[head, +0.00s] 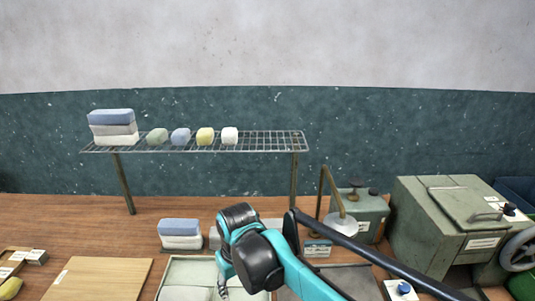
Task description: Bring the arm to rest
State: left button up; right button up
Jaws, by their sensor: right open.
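My right arm (290,262), teal and black, comes in from the lower right and bends over the middle of the bench. My right gripper (223,291) points down at the bottom edge, over the pale tray (185,270). Only a little of it shows below the black wrist joint. It is open, and I see nothing held in it. The tips are partly hidden by my own arm and the frame edge. My left gripper is not in view.
A wire rack (265,140) on legs holds stacked blocks (112,127) and several small rounded pieces. More blocks (180,233) sit beneath it. A wooden board (98,278) lies left. A lamp-like stand (340,222) and green metal box (450,225) stand right, near my arm.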

jog(key=s+d+f+m+t, duration=0.1)
jog(key=s+d+m+t, duration=0.2)
jog(key=d, duration=1)
jog(key=s+d+f+m+t, duration=0.2)
jog(key=s+d+m, duration=0.2)
jog(key=d, duration=0.9)
jog(key=s, duration=0.3)
jog(key=shift+d+t+h, duration=0.3)
jog(key=shift+t+h, duration=0.1)
jog(key=shift+f, duration=0.1)
